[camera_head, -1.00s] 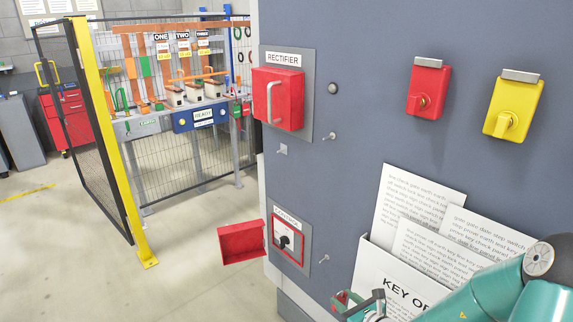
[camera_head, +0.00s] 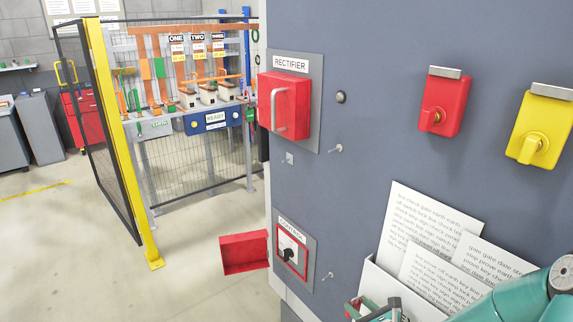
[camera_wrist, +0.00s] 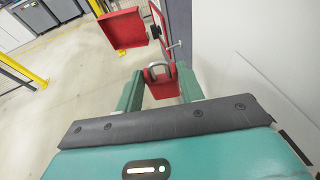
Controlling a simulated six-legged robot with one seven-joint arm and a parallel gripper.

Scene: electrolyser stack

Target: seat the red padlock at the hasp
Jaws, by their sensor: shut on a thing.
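My gripper (camera_wrist: 162,92) is shut on the red padlock (camera_wrist: 163,87) in the wrist view. The padlock's grey shackle points away from my palm, toward the cabinet's control panel. In the head view my gripper (camera_head: 374,309) is at the bottom edge, low in front of the cabinet, with only a bit of red between its fingers. The CONTROL switch (camera_head: 290,251) has a red frame, and its red cover (camera_head: 244,253) hangs open to the left. A small metal peg (camera_head: 327,276) is right of the switch; it also shows in the wrist view (camera_wrist: 173,46), beyond the shackle and apart from it. I cannot tell which fitting is the hasp.
The red RECTIFIER box (camera_head: 290,101) is above the switch. A paper holder (camera_head: 385,285) with sheets stands out from the cabinet close by my gripper. Red (camera_head: 441,103) and yellow (camera_head: 541,126) units are higher right. Open floor (camera_head: 200,275) lies left.

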